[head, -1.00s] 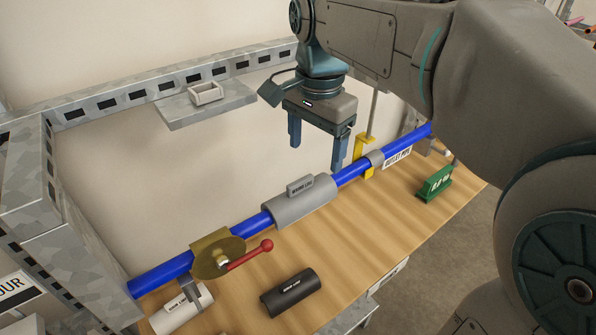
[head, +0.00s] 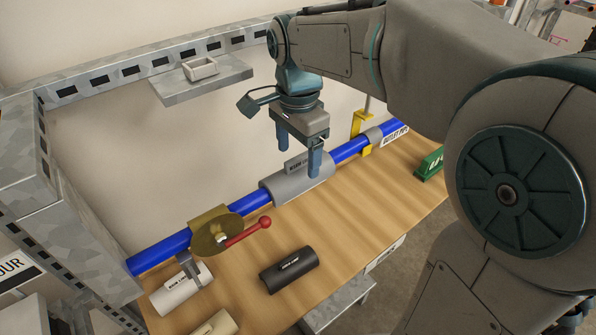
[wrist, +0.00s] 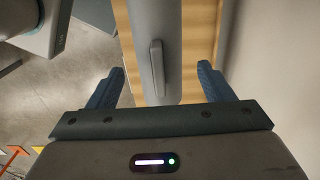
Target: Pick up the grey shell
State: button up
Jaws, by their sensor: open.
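The grey shell (head: 284,188) is a grey half-round sleeve with a raised label tab on top, sitting around the blue pipe (head: 345,152). My gripper (head: 299,162) is open above it and points down, with one finger at the far side of the shell and the other at the near side in the head view. In the wrist view the shell (wrist: 142,45) and its tab run between the open fingers (wrist: 158,82). Whether the fingers touch it, I cannot tell. The gripper hides part of the tab in the head view.
A brass valve disc (head: 208,240) with a red-knobbed lever (head: 247,233) sits left on the pipe. A black shell (head: 289,272), a white shell (head: 180,292) and a cream one (head: 215,324) lie in front. A green block (head: 430,163) and yellow bracket (head: 361,125) stand right.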

aim_at(298, 157)
jog(key=shift+s+f, duration=0.1)
jog(key=shift+f, duration=1.9)
jog(key=c, duration=0.9)
jog(key=shift+r, duration=0.15)
notch_tip(298, 157, up, 10)
jog(key=shift+f, duration=0.1)
